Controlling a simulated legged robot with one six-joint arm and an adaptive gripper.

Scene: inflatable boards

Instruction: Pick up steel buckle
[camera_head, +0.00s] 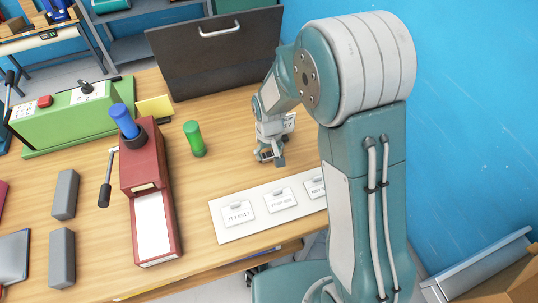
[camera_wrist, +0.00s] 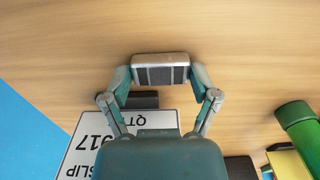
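A small grey metal piece with dark ribbed panels, which looks like the steel buckle (camera_wrist: 161,70), sits between my gripper's fingers in the wrist view. My gripper (camera_wrist: 160,77) has one finger at each side of it, and both appear to touch its ends. In the head view my gripper (camera_head: 268,155) is low over the right part of the wooden table, by the white slip. The buckle cannot be made out clearly there. I cannot tell whether it rests on the table.
A white slip with a dark clip (camera_wrist: 140,98) lies close by my gripper. A green cylinder (camera_head: 195,139) stands to the left. A white card strip (camera_head: 262,210) lies in front.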

